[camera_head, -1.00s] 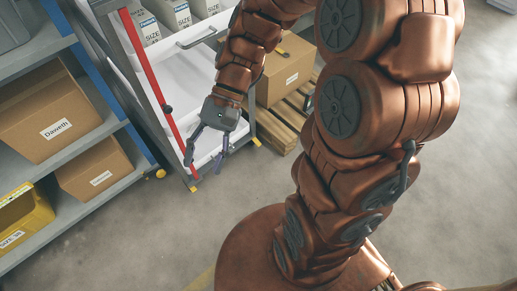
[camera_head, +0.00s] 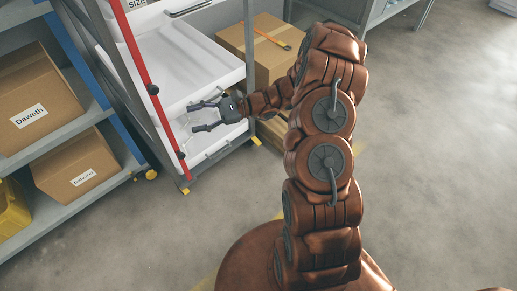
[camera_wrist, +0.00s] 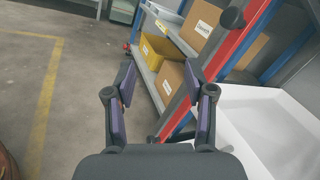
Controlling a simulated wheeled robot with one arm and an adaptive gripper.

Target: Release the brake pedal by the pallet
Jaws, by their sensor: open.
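The carousel (camera_head: 168,120) is a grey frame with a red upright and white trays. A yellow brake pedal (camera_head: 256,140) shows at its foot by the wooden pallet (camera_head: 272,132), which is mostly hidden behind my arm. A second yellow pedal (camera_head: 184,190) is at the near left foot. My gripper (camera_head: 191,117) is open and empty, pointing left beside the lower white tray, above and left of the pallet-side pedal. In the wrist view my gripper (camera_wrist: 161,78) has its fingers apart with nothing between them; no pedal shows clearly there.
A cardboard box (camera_head: 255,50) with an orange-handled item stands on the pallet. A grey shelf (camera_head: 75,130) with labelled boxes and a yellow bin (camera_head: 12,205) is at left. The floor at right and in front is free.

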